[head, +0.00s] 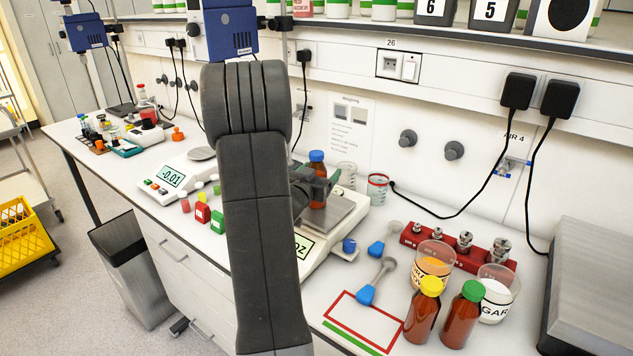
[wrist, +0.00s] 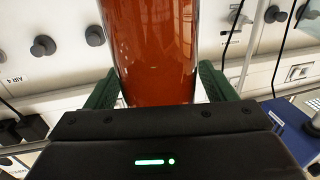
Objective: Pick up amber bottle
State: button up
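An amber bottle with a blue cap (head: 317,158) stands upright at the balance, partly hidden by my arm and gripper. My gripper (head: 318,186) is around its body. In the wrist view the amber bottle (wrist: 157,50) fills the space between the two green fingers (wrist: 157,85), whose tips meet its sides. The gripper looks shut on it. I cannot tell whether its base touches the weighing pan (head: 335,212). Two more amber bottles, one yellow-capped (head: 423,312) and one green-capped (head: 462,316), stand at the front right of the bench.
Beakers with orange (head: 434,264) and white contents (head: 496,294) stand behind those bottles, near a red weight block (head: 410,238). Blue-handled scoops (head: 366,294) lie beside a red-outlined mat (head: 350,318). A second balance (head: 170,180) stands left. A shelf overhangs the back.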

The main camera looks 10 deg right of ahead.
jog(key=shift+r, duration=0.1)
jog(key=c, duration=1.3)
